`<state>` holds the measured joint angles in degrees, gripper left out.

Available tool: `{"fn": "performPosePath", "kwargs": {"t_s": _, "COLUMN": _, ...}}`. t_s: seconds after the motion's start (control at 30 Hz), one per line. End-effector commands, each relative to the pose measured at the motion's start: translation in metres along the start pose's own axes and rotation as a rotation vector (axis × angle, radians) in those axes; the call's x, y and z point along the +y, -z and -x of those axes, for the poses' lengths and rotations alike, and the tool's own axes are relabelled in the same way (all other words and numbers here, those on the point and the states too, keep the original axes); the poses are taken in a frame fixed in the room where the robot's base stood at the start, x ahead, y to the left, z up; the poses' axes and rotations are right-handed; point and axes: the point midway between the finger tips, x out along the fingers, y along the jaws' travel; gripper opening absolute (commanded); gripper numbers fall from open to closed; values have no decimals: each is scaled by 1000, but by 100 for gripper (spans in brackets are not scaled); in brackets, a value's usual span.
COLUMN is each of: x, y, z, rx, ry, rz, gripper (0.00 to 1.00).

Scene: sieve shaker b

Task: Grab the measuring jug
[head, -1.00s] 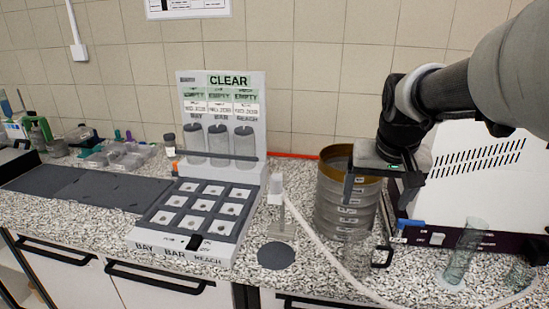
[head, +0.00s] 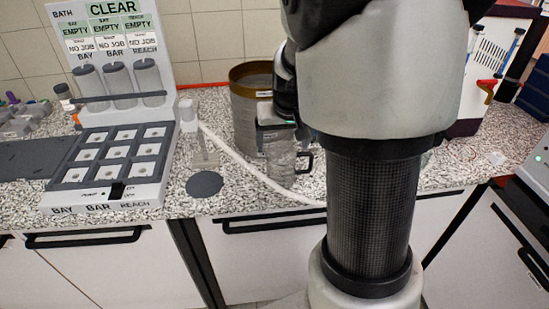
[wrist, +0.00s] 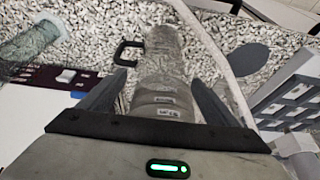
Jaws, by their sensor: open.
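The measuring jug (head: 281,168) is clear, with a black handle on its right in the head view. It stands on the speckled worktop in front of the sieve stack (head: 252,88). In the wrist view the jug (wrist: 163,62) lies between the two fingers, with its handle to the left. My gripper (wrist: 158,98) is open, with a finger on each side of the jug. I cannot tell whether either finger touches it. In the head view my gripper (head: 276,118) is at the jug's upper part, and my arm hides much of the area to the right.
A dark round disc (head: 204,184) lies to the left, near the sample rack (head: 115,155). A clear glass vessel (wrist: 32,42) stands on the handle side in the wrist view.

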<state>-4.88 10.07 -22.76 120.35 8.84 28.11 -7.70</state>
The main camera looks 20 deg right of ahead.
Motion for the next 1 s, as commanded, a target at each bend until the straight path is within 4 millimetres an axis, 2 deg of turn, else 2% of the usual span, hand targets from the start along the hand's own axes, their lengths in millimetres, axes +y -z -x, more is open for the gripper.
{"fn": "performPosePath", "kwargs": {"t_s": 0.03, "x": 1, "y": -2, "z": -10, "rx": -4, "ry": -1, "rz": 0, "gripper": 83}}
{"fn": "performPosePath", "kwargs": {"t_s": 0.17, "x": 0, "y": -1, "z": -22, "rx": -2, "ry": 0, "rz": 0, "gripper": 83}}
{"fn": "performPosePath", "kwargs": {"t_s": 0.43, "x": 0, "y": 0, "z": -24, "rx": 1, "ry": 1, "rz": 0, "gripper": 83}}
{"fn": "performPosePath", "kwargs": {"t_s": 0.77, "x": 0, "y": 0, "z": -24, "rx": 1, "ry": 1, "rz": 1, "gripper": 28}}
{"fn": "performPosePath", "kwargs": {"t_s": 1.0, "x": 0, "y": 1, "z": -22, "rx": 2, "ry": 1, "rz": 1, "gripper": 26}}
